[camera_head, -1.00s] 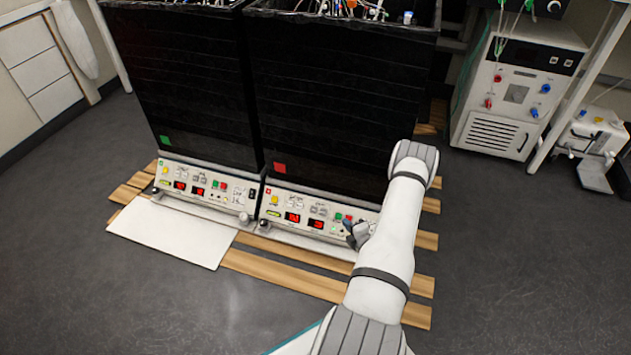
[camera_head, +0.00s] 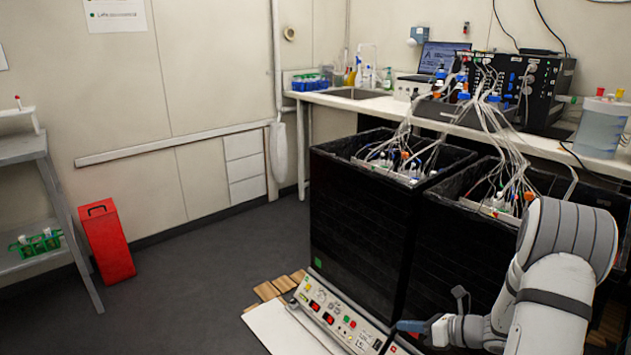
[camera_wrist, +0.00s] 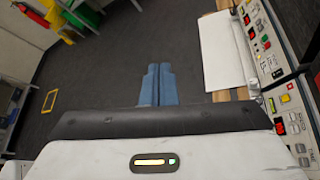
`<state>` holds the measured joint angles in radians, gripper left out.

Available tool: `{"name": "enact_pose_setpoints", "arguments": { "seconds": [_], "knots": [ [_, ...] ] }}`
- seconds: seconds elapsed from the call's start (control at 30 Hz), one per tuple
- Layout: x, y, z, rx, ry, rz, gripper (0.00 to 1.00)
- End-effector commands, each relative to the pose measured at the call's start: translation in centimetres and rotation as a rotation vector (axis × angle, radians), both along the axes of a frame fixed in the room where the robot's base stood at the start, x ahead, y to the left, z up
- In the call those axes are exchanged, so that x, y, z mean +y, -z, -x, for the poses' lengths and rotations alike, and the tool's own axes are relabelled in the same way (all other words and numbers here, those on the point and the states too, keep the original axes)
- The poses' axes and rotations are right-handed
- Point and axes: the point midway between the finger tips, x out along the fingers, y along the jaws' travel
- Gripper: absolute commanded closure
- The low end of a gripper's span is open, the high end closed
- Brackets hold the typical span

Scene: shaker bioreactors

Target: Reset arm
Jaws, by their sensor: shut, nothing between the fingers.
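My gripper (camera_head: 410,326) is at the lower right of the head view, in front of the shaker bioreactors. In the wrist view its two blue fingers (camera_wrist: 156,84) are together with nothing between them. The left black shaker bioreactor (camera_head: 355,225) has a green square and a front control panel (camera_head: 335,312) with red displays and buttons. The right black shaker bioreactor (camera_head: 462,240) is partly hidden by my arm. In the wrist view, control panels (camera_wrist: 278,80) run along the right side, apart from the fingers.
A white board (camera_head: 280,330) and wooden slats (camera_head: 272,290) lie at the bioreactors' base. A red box (camera_head: 106,243) stands by a shelf rack (camera_head: 62,225) at the left. A bench (camera_head: 380,105) with a laptop (camera_head: 443,57) is behind. The floor (camera_head: 200,290) at left is clear.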

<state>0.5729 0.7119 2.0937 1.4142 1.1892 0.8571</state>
Motion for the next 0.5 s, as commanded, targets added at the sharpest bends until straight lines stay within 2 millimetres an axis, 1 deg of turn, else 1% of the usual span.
{"name": "enact_pose_setpoints", "arguments": {
  "seconds": [0.03,0.1,0.17,0.2,0.27,0.3,0.37,0.4,0.47,0.5],
  "knots": [
    [1.7,-4.0,0.8,-0.050,-0.100,0.070,1.00],
    [3.8,-7.3,2.3,-0.118,-0.242,0.166,1.00],
    [5.3,-10.0,3.7,-0.178,-0.364,0.247,1.00],
    [6.2,-11.7,4.7,-0.220,-0.445,0.302,1.00],
    [7.4,-14.2,6.3,-0.285,-0.568,0.382,1.00],
    [8.1,-15.8,7.4,-0.328,-0.649,0.435,1.00],
    [9.0,-18.1,9.0,-0.394,-0.770,0.515,1.00],
    [9.5,-19.6,10.1,-0.439,-0.853,0.566,1.00],
    [10.0,-21.7,11.7,-0.507,-0.974,0.645,1.00],
    [10.3,-23.1,12.8,-0.552,-1.056,0.695,1.00]
  ]
}}
